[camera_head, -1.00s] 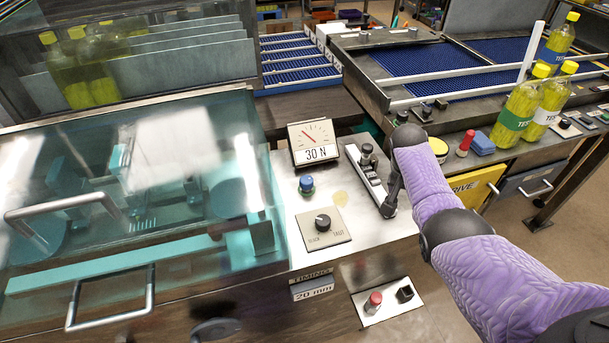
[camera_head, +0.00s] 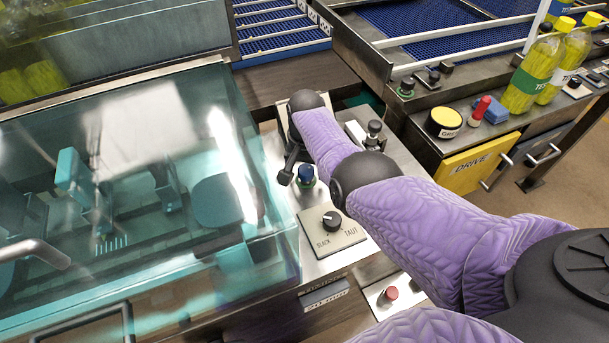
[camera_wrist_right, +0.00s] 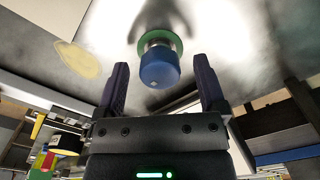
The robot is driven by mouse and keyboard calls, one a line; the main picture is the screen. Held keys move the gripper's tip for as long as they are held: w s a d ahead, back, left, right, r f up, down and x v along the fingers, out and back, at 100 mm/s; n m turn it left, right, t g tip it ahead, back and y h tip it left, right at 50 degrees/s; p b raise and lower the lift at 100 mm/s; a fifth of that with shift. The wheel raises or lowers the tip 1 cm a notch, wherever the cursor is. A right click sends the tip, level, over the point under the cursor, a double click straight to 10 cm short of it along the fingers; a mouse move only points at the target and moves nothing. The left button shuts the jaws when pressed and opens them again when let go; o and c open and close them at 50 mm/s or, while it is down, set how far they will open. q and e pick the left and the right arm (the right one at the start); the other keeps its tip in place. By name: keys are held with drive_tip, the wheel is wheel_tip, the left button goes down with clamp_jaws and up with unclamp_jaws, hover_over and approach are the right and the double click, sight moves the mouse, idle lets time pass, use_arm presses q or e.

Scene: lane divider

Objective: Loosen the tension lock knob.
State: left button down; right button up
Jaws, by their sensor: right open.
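A blue knob on a green collar (camera_head: 306,175) stands on the pale panel of the machine. The panel carries no readable label for it, so I take it as the lock knob. My right gripper (camera_head: 295,176) is at this knob, coming from behind it in the head view. In the right wrist view the blue knob (camera_wrist_right: 160,68) lies between the two open fingers, with gaps on both sides. A black SLACK/TAUT dial (camera_head: 332,220) sits on a plate in front of it. My left gripper is out of view.
A clear teal cover (camera_head: 150,170) with handles stands close on the left. A red button (camera_head: 391,293) is on the front face. My arm hides most of the gauge.

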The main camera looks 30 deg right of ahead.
drive_tip(key=shift+f, duration=0.35)
drive_tip(key=shift+r, duration=0.1)
drive_tip(key=shift+c, duration=0.3)
drive_tip(key=shift+c, duration=1.1)
clamp_jaws()
drive_tip(key=shift+n, duration=0.3)
